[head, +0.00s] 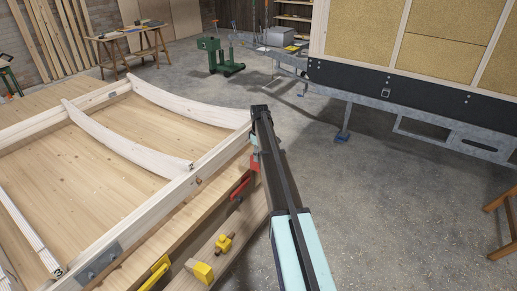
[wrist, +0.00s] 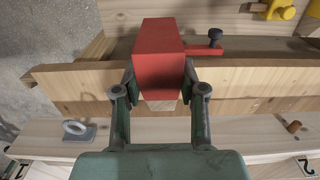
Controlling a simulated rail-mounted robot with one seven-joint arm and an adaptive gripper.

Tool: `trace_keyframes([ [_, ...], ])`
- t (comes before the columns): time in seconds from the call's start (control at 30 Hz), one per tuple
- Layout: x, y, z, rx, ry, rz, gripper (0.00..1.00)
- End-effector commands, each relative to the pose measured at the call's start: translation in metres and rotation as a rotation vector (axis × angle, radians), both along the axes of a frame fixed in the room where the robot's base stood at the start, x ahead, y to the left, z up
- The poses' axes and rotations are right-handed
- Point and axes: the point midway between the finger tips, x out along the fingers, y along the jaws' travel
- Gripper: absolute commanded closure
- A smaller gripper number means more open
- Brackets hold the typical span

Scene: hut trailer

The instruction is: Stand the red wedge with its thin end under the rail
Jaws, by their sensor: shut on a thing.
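The red wedge (wrist: 158,58) is a solid block in the wrist view, held between the two fingers of my gripper (wrist: 159,84). The fingers are shut on its sides. A pale wooden patch shows just below its near end. The wedge is above or against a long wooden rail (wrist: 75,80) that crosses the view; whether they touch, and which end is thin, I cannot tell. In the head view my arm hides most of the gripper, at the near side of the wooden frame (head: 150,205).
A red clamp with a dark knob (wrist: 214,38) lies just beyond the wedge. Yellow clamps (head: 225,243) sit along the bench's near edge.

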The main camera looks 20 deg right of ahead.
Motion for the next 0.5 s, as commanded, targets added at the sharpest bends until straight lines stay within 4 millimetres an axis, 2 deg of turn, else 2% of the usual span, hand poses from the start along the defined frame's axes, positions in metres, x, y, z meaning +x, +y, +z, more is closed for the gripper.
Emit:
trace_keyframes([
  [0.5,0.006,0.003,-0.022,-0.003,-0.008,-0.02,1.0],
])
